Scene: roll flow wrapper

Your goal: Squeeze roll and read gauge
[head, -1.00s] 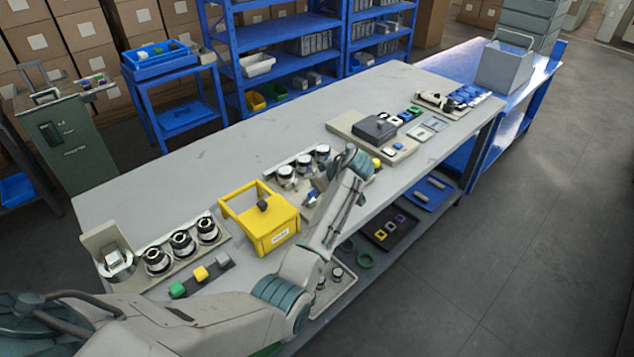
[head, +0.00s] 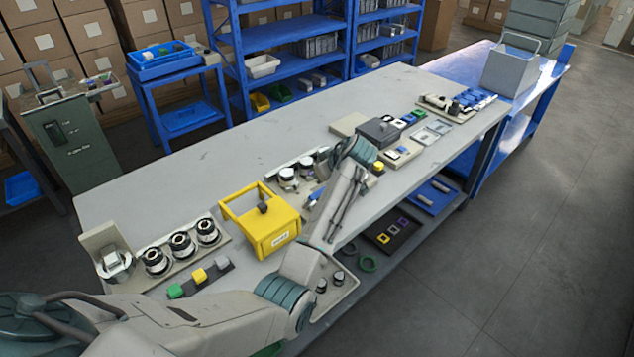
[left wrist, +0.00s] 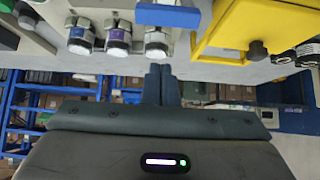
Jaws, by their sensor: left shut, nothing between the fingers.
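My left gripper (left wrist: 161,82) is shut and empty in the left wrist view, its two fingers together. In the head view its hand (head: 358,152) is above the middle of the bench, right of the yellow box. Short white-and-dark rolls (head: 287,178) stand in a row on a holder just left of the hand; part of that row is hidden by my arm. Three such rolls (left wrist: 118,40) show at the top of the left wrist view, apart from the fingers. I cannot make out a gauge reading. My right gripper is not in view.
A yellow open-topped box (head: 272,240) stands near the front edge. Several black-and-white reels (head: 182,245) and a small fixture (head: 113,262) are at the left end. A dark grey device (head: 378,131) and small parts lie farther right. The back of the grey bench (head: 190,165) is clear.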

